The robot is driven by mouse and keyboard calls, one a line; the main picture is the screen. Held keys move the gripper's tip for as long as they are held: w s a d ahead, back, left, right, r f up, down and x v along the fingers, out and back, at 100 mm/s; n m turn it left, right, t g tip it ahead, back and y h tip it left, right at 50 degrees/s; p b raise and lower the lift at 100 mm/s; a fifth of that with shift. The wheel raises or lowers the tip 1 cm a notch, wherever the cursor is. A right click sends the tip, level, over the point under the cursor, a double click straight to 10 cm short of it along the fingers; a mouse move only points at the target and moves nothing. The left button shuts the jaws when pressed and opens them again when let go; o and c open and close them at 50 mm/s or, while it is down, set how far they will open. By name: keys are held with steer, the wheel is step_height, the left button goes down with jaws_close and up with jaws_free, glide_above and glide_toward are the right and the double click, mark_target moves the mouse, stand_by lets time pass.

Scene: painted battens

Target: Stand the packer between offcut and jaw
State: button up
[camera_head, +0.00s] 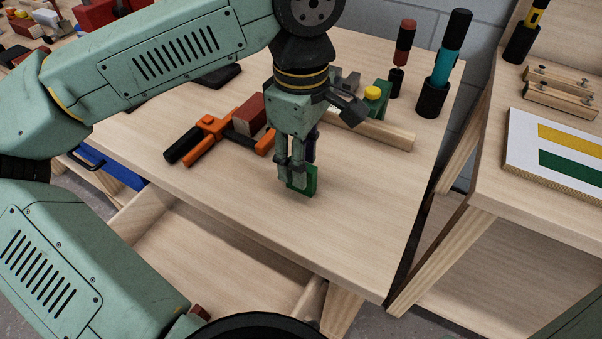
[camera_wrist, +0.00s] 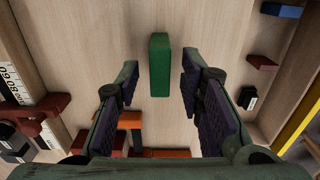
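A green block (camera_head: 311,181), which I take to be the packer, is on the bench top at my gripper. In the wrist view the green block (camera_wrist: 160,65) lies between the two fingertips, with a gap on each side. My gripper (camera_head: 291,170) points down and is open; its fingers hide part of the block in the head view. An orange clamp (camera_head: 212,126) with dark handles lies left of my gripper. A dark red block (camera_head: 250,112), perhaps the offcut, is beside the clamp's jaw. My gripper partly hides the clamp's right end.
A pale batten (camera_head: 370,130) lies behind my gripper, near a green piece with a yellow knob (camera_head: 373,93). Screwdrivers stand in black holders (camera_head: 432,98) at the back right. The front right of the bench is clear. An open drawer (camera_head: 215,250) is below the front edge.

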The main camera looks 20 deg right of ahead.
jaws_close()
stand_by(0.5)
